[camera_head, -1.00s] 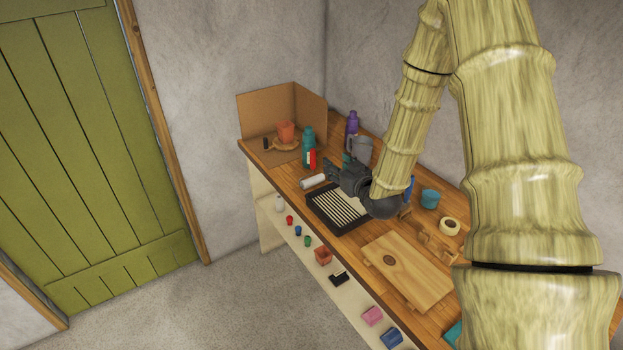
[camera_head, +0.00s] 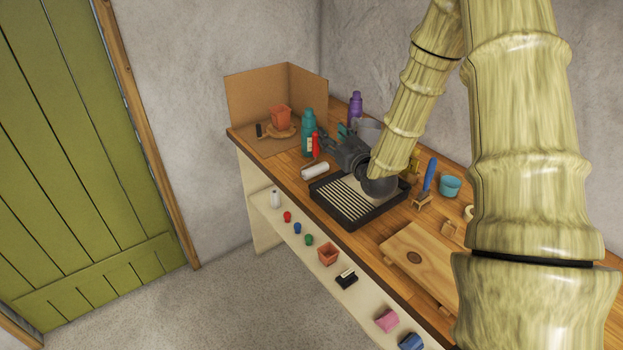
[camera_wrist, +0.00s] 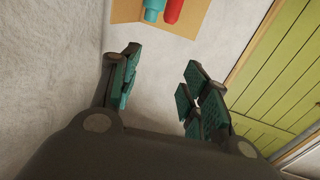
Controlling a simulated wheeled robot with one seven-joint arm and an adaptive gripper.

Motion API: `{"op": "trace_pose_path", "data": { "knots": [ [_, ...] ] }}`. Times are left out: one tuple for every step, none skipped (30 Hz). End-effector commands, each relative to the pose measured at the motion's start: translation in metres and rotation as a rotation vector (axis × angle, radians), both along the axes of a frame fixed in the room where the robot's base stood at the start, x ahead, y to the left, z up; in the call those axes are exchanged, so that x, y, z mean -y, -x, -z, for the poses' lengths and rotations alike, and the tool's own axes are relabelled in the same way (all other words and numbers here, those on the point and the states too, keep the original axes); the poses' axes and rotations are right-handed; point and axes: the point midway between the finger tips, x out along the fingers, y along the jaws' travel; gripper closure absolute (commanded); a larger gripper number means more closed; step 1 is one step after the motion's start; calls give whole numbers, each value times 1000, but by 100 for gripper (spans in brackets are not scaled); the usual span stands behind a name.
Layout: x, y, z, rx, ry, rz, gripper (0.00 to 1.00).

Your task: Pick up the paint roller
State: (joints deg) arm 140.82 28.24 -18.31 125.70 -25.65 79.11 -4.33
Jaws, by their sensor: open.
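The paint roller shows as a white cylindrical sleeve (camera_head: 315,171) lying on the workbench, just beyond the left corner of the black paint tray (camera_head: 345,200). I cannot tell where its handle runs. My gripper (camera_head: 328,147) is above the bench beside the sleeve, fingers pointing left, holding nothing. In the wrist view the jaws (camera_wrist: 162,65) are open with only pale wall between them. A red upright object (camera_head: 316,146) stands near the fingertips next to a teal bottle (camera_head: 308,136). Both also show at the top of the wrist view, where the roller is not visible.
A cardboard screen (camera_head: 255,98) with an orange pot (camera_head: 280,117) stands at the bench's far end. A purple bottle (camera_head: 355,108) is behind my gripper. A wooden board (camera_head: 420,258) and a light blue cup (camera_head: 450,186) are nearer. A lower shelf (camera_head: 300,252) holds small items.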

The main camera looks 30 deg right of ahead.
Motion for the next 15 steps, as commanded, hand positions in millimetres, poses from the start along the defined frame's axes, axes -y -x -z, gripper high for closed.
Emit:
{"op": "trace_pose_path", "data": {
  "knots": [
    [0, 0, 24, 0, 0, 0, 54],
    [1, 0, 31, 0, 0, 1, 54],
    [1, 1, 40, 0, 0, 1, 54],
    [1, 1, 46, 0, 0, 2, 54],
    [2, 1, 53, 0, 0, 2, 54],
    [2, 1, 61, 0, 0, 2, 54],
    [2, 1, 66, 0, 0, 2, 54],
    [2, 1, 71, 0, 0, 2, 54],
    [2, 1, 77, 0, 0, 2, 54],
    [2, 1, 81, 0, 0, 2, 54],
    [2, 1, 84, 0, 0, 2, 54],
    [2, 1, 88, 0, 0, 2, 54],
    [2, 1, 91, 0, 0, 2, 54],
    [2, 1, 93, 0, 0, 2, 54],
    [2, 1, 95, 0, 0, 2, 54]
  ]
}}
